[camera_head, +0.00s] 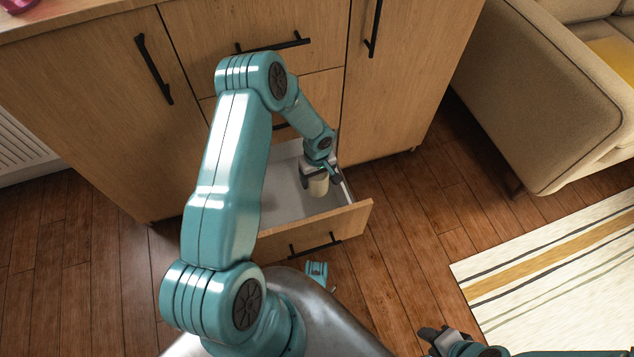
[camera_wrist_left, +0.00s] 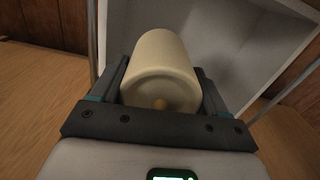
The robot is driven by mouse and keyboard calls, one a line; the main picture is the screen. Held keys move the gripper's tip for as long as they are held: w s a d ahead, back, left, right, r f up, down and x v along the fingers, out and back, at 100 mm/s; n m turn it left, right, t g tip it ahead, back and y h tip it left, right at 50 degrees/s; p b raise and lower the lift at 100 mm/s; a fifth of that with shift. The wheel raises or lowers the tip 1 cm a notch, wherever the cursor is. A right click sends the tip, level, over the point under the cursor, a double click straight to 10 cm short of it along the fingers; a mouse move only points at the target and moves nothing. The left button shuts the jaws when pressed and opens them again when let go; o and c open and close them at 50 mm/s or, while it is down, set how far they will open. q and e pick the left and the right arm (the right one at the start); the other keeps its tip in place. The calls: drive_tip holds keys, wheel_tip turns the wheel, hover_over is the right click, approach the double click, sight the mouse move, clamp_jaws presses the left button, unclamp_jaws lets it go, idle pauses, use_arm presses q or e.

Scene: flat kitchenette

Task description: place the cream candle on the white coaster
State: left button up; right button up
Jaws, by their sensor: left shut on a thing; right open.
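The cream candle (camera_head: 318,186) is a pale, short cylinder. My left gripper (camera_head: 321,173) is shut on it, at or just above the right part of an open lower drawer (camera_head: 290,203). The left wrist view shows the candle (camera_wrist_left: 162,75) between the two dark fingers of my left gripper (camera_wrist_left: 160,92), with the white drawer interior (camera_wrist_left: 250,45) behind it. I cannot tell whether the candle touches the drawer floor. My right gripper (camera_head: 440,338) is open and empty over the floor at the bottom right. I see no white coaster in either view.
The wooden cabinet (camera_head: 400,90) has closed doors and upper drawers with black handles. The countertop (camera_head: 60,18) shows at the top left with a pink object (camera_head: 17,5). A beige sofa (camera_head: 555,110) and striped rug (camera_head: 560,270) are at the right. Wood floor (camera_head: 420,210) lies clear between.

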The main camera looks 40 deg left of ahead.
use_arm(q)
wheel_tip(320, 180, up, 7)
drive_tip(key=shift+f+p, duration=0.2)
drive_tip(key=shift+p, duration=0.65)
